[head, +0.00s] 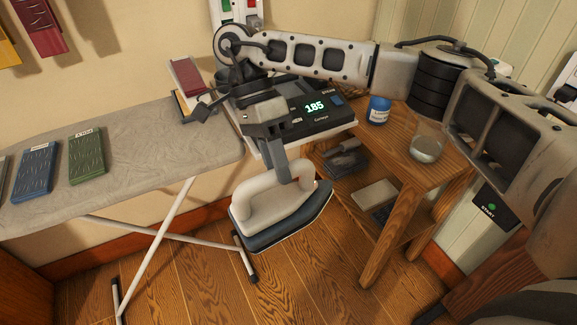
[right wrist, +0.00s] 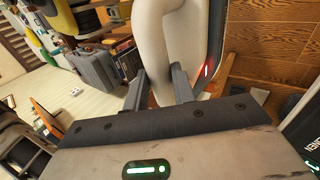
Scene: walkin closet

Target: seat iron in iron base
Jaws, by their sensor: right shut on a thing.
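The iron (head: 282,215), with a cream body and handle and a dark soleplate, hangs in the air beyond the right end of the ironing board. My right gripper (head: 290,172) is shut on its handle from above. In the right wrist view the fingers (right wrist: 160,92) sit on both sides of the cream handle (right wrist: 158,45). A dark unit with a green 185 display (head: 318,108), seemingly the iron base, stands behind and above the iron in the head view; my right wrist and gripper hide part of it. My left gripper is not in view.
The ironing board (head: 150,150) is on the left, with blue (head: 37,170) and green (head: 87,157) items on it. A wooden stand (head: 400,160) on the right holds a blue jar (head: 378,110) and a glass beaker (head: 426,146). Open floor lies below the iron.

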